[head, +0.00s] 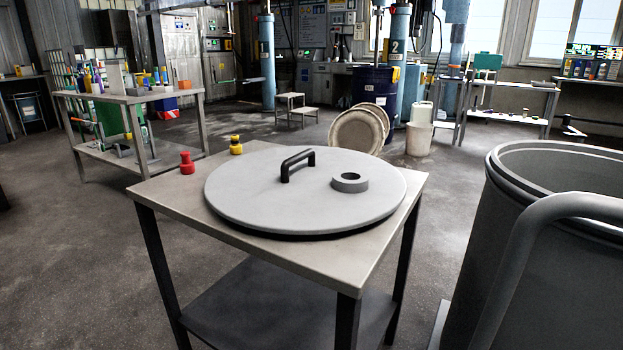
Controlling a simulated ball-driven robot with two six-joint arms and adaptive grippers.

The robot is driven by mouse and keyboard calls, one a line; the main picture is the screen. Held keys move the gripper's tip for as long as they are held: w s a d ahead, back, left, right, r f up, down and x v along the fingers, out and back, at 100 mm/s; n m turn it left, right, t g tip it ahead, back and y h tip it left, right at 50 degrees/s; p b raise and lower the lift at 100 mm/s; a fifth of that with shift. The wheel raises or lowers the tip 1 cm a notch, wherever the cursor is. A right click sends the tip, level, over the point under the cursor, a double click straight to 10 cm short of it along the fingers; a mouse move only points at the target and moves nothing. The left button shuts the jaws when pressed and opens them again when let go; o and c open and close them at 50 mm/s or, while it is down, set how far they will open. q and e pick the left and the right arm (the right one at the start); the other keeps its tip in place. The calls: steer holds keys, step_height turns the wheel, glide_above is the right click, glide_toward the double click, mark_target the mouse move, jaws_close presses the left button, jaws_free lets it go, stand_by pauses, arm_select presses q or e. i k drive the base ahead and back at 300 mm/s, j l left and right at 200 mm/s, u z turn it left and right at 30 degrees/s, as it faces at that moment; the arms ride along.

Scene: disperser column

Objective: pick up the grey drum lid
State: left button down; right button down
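The grey drum lid (262,203) lies flat on a small table (182,207) in the middle of the head view. It is a wide round disc. A black bar handle (297,163) stands up from its top, left of centre. A short grey ring with a dark hole (350,183) sits on the lid to the right of the handle. Neither of my grippers shows in the head view.
A red stopper-like piece (187,164) and a yellow one (236,146) stand at the table's back left. A large open grey drum (470,270) with a thick curved pipe (575,206) stands close at right. Open floor (80,260) lies left of the table.

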mark_target(291, 189)
steer(key=i+j+z, duration=0.1)
steer(key=j, duration=0.25)
steer(key=i+j, duration=0.2)
steer(key=j, duration=0.15)
steer(key=i+j+z, duration=0.15)
steer(key=j, duration=0.2)
steer(key=i+j, duration=0.1)
steer(key=j, duration=0.3)
steer(key=l+z, duration=0.05)
